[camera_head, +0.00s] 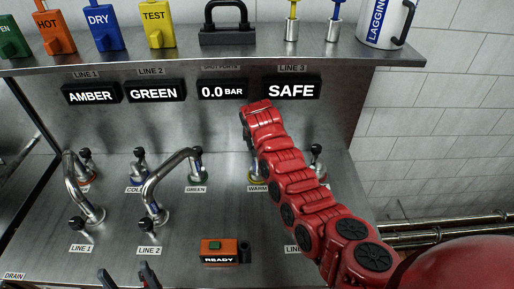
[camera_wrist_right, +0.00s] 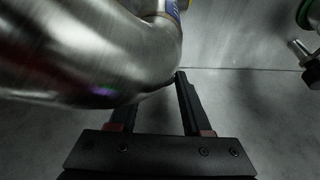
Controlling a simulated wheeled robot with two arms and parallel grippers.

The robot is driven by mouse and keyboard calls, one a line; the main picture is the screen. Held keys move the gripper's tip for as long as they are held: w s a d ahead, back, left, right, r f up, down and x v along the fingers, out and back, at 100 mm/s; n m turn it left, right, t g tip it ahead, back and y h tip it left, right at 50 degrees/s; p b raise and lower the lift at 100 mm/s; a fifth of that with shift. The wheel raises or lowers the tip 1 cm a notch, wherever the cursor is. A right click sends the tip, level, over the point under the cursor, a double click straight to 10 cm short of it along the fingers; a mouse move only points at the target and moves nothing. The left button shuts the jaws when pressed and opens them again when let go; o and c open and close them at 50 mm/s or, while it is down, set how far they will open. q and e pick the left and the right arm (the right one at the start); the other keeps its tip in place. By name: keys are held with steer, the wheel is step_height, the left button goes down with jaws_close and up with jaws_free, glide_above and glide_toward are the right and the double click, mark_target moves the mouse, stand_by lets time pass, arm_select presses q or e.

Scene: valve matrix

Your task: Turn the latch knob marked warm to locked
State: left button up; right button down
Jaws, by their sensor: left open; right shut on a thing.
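The label WARM (camera_head: 257,188) sits below a knob with a yellow base (camera_head: 256,176), partly covered by my right arm. Which way this knob is turned is unclear. In the head view my right gripper is hidden behind its red arm. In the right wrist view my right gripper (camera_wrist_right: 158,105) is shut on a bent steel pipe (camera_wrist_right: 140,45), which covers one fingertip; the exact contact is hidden. My left gripper (camera_head: 128,278) is open and empty at the bottom edge of the head view, in front of the LINE 2 label.
Bent steel pipes stand at LINE 1 (camera_head: 80,190) and LINE 2 (camera_head: 165,185). An orange READY box (camera_head: 219,251) sits at the front. A shelf (camera_head: 200,60) above holds coloured tags, a black padlock (camera_head: 227,30) and a mug (camera_head: 384,22). The displays read AMBER, GREEN, 0.0 BAR and SAFE.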

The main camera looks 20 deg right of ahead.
steer(key=m+b, duration=0.1)
steer(key=b, duration=0.2)
steer(key=m+h+b, duration=0.1)
steer(key=m+b, duration=0.1)
steer(key=b, duration=0.1)
steer(key=shift+a+f, duration=0.15)
steer(key=shift+f, duration=0.25)
steer(key=shift+r+m+g+b, duration=0.3)
steer(key=shift+m+b, duration=0.2)
steer(key=shift+b, duration=0.05)
steer(key=shift+r, duration=0.1)
steer(key=shift+c, duration=1.7)
jaws_free()
steer(key=shift+r, duration=0.1)
